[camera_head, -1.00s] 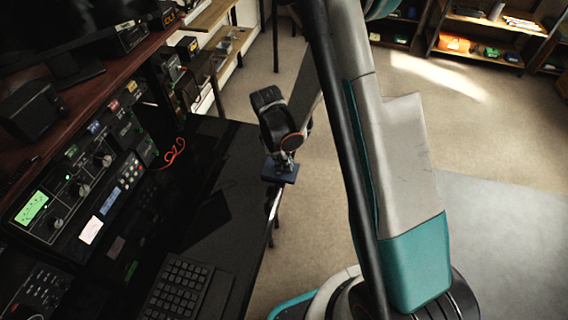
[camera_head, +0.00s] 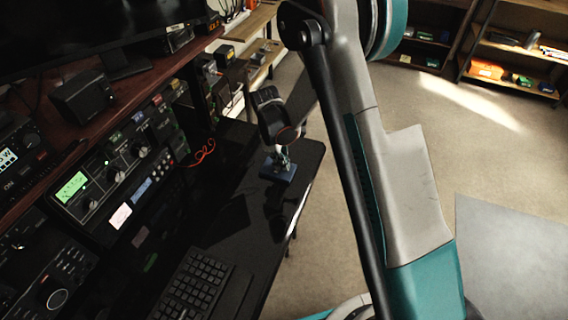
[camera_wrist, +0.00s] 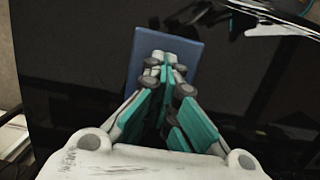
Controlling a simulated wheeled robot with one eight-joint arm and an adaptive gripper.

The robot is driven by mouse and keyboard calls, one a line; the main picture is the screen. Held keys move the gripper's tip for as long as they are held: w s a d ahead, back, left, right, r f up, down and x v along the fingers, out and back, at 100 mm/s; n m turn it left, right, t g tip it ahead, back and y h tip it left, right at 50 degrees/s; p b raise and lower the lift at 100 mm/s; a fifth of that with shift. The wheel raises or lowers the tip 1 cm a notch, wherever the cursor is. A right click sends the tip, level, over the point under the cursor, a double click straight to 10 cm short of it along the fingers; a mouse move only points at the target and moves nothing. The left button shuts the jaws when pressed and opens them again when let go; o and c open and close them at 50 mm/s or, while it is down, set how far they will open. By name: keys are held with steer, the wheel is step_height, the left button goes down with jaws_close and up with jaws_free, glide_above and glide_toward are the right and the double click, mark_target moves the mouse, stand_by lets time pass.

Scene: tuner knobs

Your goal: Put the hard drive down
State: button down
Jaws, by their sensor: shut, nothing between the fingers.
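The hard drive is a flat dark blue block (camera_head: 278,168) near the far right corner of the black desk (camera_head: 240,240). It appears to lie on the desk top. My gripper (camera_head: 283,158) is just above it, pointing down. In the wrist view the hard drive (camera_wrist: 190,54) lies behind the fingertips, which hide part of its middle. My gripper (camera_wrist: 168,66) is shut with its fingertips together and nothing between them. Whether the fingertips touch the block's upper face cannot be told.
A keyboard (camera_head: 195,285) is on the desk's near part. Radio units (camera_head: 115,170) line the left, with a red cable (camera_head: 203,152) behind them. The desk's right edge is close to the block. Bare desk lies between block and keyboard.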

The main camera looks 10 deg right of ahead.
steer(key=shift+w+a+f, duration=0.1)
steer(key=shift+a, duration=0.1)
steer(key=shift+w+a+r, duration=0.1)
steer(key=shift+w+r, duration=0.1)
steer(key=shift+r, duration=0.3)
steer(key=shift+a, duration=0.15)
steer(key=w+a+p, duration=0.1)
steer(key=w+a, duration=0.1)
steer(key=a, duration=0.1)
steer(key=w+a+p, duration=0.1)
steer(key=w+a, duration=0.1)
steer(key=a, duration=0.1)
steer(key=w+a+p, duration=0.1)
steer(key=w+a, duration=0.2)
steer(key=shift+a, duration=0.2)
